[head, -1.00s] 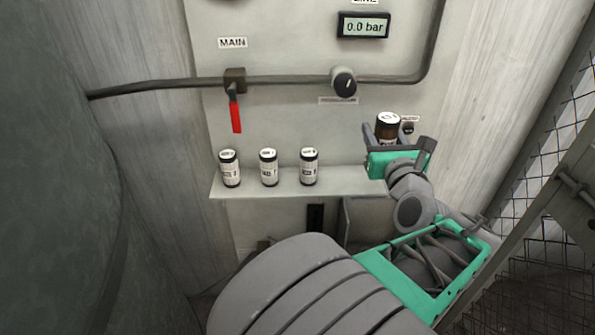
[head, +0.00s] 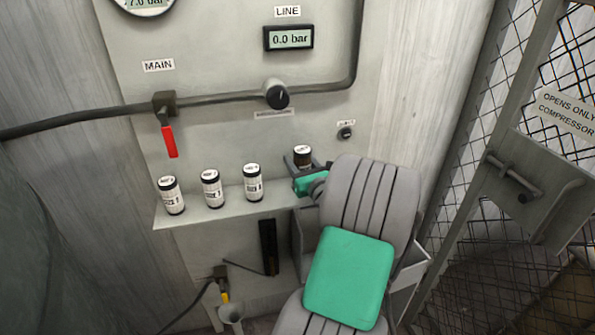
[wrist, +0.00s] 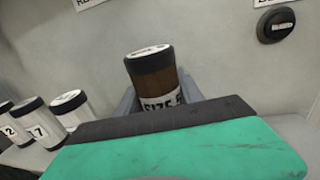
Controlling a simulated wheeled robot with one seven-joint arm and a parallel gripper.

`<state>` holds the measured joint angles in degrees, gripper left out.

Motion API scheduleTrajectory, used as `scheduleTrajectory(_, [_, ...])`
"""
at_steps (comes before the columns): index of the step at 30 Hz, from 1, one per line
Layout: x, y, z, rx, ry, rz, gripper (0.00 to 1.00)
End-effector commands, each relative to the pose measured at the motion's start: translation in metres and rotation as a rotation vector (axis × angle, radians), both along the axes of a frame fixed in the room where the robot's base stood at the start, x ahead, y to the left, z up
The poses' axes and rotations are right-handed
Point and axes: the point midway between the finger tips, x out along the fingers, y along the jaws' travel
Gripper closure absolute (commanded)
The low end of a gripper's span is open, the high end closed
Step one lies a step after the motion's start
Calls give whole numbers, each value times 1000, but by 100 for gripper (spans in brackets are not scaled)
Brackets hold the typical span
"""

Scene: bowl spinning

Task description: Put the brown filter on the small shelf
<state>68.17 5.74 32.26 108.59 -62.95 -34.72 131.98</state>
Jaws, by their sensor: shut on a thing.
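My gripper (head: 303,167) is shut on the brown filter (head: 303,155), a dark brown canister with a black and white top. The filter stands roughly upright at the right end of the small shelf (head: 230,212). My gripper hides its lower part, so I cannot tell whether it touches the shelf. In the wrist view the brown filter (wrist: 152,78) sits between the grey fingers, with a white label partly showing behind the green gripper body. Several centimetres of space separate it from the white canisters.
Three white canisters with black bands (head: 171,195) (head: 212,188) (head: 253,182) stand in a row on the shelf. Behind is a wall panel with a red lever (head: 169,141), a pipe and knobs (head: 277,95). A mesh gate (head: 520,170) stands at right.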

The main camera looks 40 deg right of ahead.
Motion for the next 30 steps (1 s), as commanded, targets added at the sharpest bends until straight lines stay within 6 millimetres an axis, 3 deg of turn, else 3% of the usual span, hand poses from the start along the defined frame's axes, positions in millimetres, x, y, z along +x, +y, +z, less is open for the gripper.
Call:
scheduleTrajectory(6, [3,-3,-34,3,1,-1,100])
scheduleTrajectory(16, [3,-2,-38,0,0,0,100])
scheduleTrajectory(17, [3,-2,-38,0,1,0,55])
scheduleTrajectory(24, [3,-2,-37,0,1,0,36])
scheduleTrajectory(30, [3,-2,-37,0,1,0,34])
